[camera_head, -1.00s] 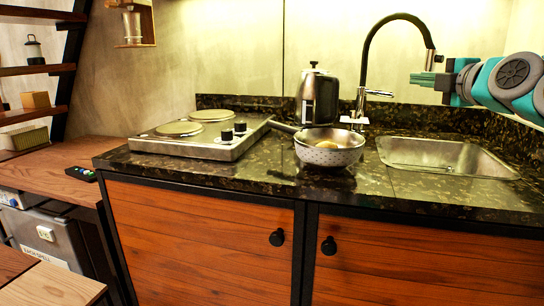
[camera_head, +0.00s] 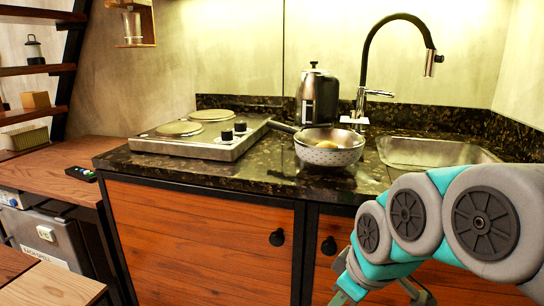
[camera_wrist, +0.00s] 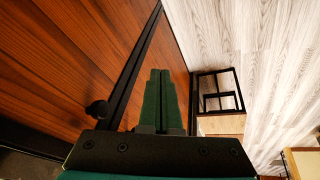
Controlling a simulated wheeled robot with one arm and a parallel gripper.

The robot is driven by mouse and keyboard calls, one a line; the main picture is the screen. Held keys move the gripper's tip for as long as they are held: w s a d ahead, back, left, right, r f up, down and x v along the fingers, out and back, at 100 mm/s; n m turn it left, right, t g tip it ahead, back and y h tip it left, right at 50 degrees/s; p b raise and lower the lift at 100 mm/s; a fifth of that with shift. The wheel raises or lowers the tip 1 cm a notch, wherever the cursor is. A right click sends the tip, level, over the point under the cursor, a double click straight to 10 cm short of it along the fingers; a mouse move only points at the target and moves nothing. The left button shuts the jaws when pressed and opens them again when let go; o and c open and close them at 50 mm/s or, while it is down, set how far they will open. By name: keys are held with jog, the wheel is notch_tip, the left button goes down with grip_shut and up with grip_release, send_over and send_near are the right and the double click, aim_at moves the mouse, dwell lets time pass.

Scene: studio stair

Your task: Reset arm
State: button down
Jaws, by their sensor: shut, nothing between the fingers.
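My gripper (camera_wrist: 160,75) shows in the wrist view with its two green fingers side by side and shut, with nothing between them. It points along the wooden cabinet front (camera_wrist: 70,50), above the floor. The wrist end there is partly cut off by the bottom of the picture.
The counter (camera_head: 275,178) holds a hotplate (camera_head: 195,138), a pan (camera_head: 328,155) with a yellowish item inside, a kettle (camera_head: 317,97) and a sink (camera_head: 435,152) with a tall tap. A cabinet knob (camera_wrist: 97,109) protrudes left of my gripper. A black frame (camera_wrist: 218,90) stands on the pale floor.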

jog(key=s+d+f+m+g+h, duration=0.1)
jog(key=s+d+f+m+g, duration=0.15)
jog(key=s+f+m, duration=0.5)
jog(key=s+d+f+m+g+h, duration=0.15)
jog(key=s+f+g, duration=0.3)
jog(key=s, duration=0.55)
notch_tip(320, 180, down, 6)
jog(key=t+b, duration=0.1)
jog(key=b, duration=0.5)
jog(key=shift+w+a+y+b, duration=0.15)
jog(key=shift+w+y+b, duration=0.05)
jog(key=shift+y+b, duration=0.15)
